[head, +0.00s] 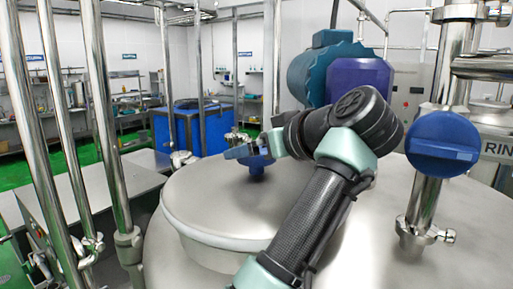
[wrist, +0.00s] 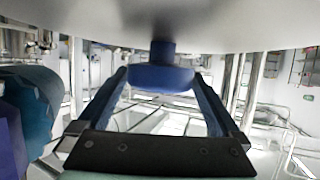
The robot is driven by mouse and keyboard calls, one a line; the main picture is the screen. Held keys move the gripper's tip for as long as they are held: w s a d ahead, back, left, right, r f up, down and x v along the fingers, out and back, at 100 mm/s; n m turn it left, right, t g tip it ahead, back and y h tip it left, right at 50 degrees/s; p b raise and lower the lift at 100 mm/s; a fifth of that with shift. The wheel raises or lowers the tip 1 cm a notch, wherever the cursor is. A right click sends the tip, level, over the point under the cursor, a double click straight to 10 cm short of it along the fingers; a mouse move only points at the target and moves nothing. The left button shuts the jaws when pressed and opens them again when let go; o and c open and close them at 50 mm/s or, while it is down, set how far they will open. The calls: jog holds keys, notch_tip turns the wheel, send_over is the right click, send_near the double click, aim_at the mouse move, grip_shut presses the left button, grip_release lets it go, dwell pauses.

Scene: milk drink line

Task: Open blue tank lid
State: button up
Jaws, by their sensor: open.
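The tank lid (head: 215,205) is a round steel disc with a pale rim, lying flat on the tank and looking shut. A blue knob (head: 257,167) stands up from its top. In the wrist view the picture is upside down, with the lid (wrist: 110,18) along the top and the knob (wrist: 160,76) hanging from it. My gripper (head: 248,152) is open at the knob. In the wrist view its two blue fingers (wrist: 161,84) lie one on each side of the knob, with gaps visible. Part of the lid is hidden behind my arm.
A steel pipe with a blue valve handle (head: 443,143) rises right of my arm. A blue and teal motor (head: 345,75) is behind the lid. Upright steel pipes (head: 103,110) stand at the left. A blue cabinet (head: 190,130) is farther back.

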jog(key=shift+c, duration=0.2)
grip_shut()
jog(key=shift+a, duration=0.1)
